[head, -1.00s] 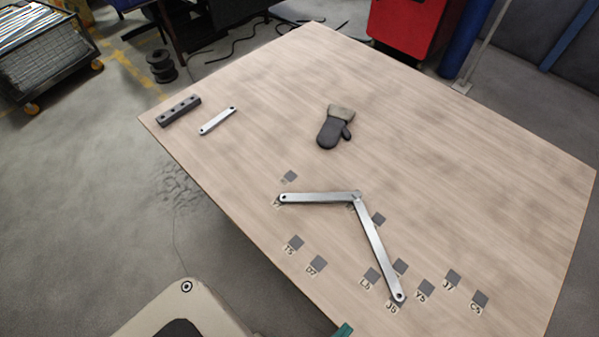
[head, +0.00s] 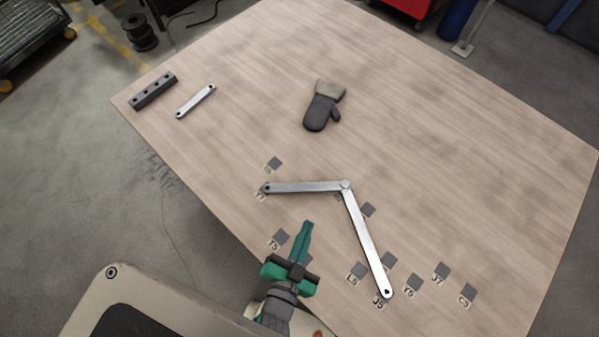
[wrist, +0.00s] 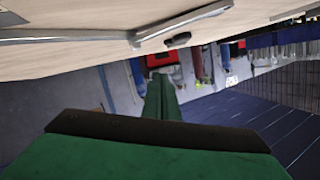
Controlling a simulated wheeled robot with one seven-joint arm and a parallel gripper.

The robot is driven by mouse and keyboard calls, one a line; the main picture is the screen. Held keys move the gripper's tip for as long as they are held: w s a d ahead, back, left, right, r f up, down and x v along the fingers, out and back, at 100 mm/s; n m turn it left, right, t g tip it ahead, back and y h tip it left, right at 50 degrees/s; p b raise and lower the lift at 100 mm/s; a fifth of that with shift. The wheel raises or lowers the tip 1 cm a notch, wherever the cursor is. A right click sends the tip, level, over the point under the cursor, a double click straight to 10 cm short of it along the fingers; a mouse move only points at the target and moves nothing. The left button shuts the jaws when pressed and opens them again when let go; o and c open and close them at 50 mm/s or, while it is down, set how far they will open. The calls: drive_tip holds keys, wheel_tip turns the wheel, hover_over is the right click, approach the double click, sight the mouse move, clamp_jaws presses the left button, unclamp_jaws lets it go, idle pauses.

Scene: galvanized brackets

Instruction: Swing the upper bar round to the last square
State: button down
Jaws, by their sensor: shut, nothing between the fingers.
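Two silver bars are joined at a pivot on the wooden table. One bar (head: 305,187) runs left from the pivot to a holed end. Which bar lies on top is hard to tell. Several dark squares with labels lie around them, including T5 (head: 281,237), Y5 (head: 414,281), J7 (head: 441,270) and C5 (head: 469,291). My green gripper (head: 307,228) is shut and empty, left of the lower bar and apart from both bars. Parts of the bars also show in the wrist view (wrist: 190,22).
A dark grey mitt (head: 321,110) lies towards the back of the table. A dark block with holes (head: 153,92) and a short silver bar (head: 196,101) lie at the left corner. The right side of the table (head: 480,150) is clear.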

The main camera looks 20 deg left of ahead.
drive_tip(key=w+a+r+g+y, duration=0.1)
drive_tip(key=w+a+r+y, duration=0.15)
drive_tip(key=w+a, duration=0.55)
drive_tip(key=w+a+r+y, duration=0.2)
drive_tip(key=w+a+y, duration=0.2)
drive_tip(key=w+a, duration=0.5)
drive_tip(key=w+a+r+n+g+y, duration=0.1)
drive_tip(key=a+r+n+g+y, duration=0.15)
drive_tip(key=a, duration=0.35)
drive_tip(key=w+a+r+n+g+y, duration=0.1)
drive_tip(key=a+r+y, duration=0.15)
drive_tip(key=a, duration=0.35)
drive_tip(key=n+g+h, duration=0.7)
drive_tip(key=g+h, duration=0.4)
drive_tip(key=h, duration=0.2)
hover_over(300, 181)
drive_tip(key=w+a, duration=0.2)
drive_tip(key=w, duration=0.1)
wheel_tip(300, 181, down, 10)
drive_tip(key=r, duration=0.1)
drive_tip(key=shift+y, duration=0.25)
drive_tip(key=f, duration=0.9)
drive_tip(key=shift+w+a+f, duration=0.1)
drive_tip(key=shift+a+f, duration=0.1)
drive_tip(key=shift+f, duration=0.1)
drive_tip(key=shift+s+d+f, duration=0.25)
drive_tip(key=shift+s+d, duration=0.5)
drive_tip(key=shift+s, duration=0.25)
drive_tip(key=shift+s+d, duration=0.35)
drive_tip(key=shift+s, duration=0.3)
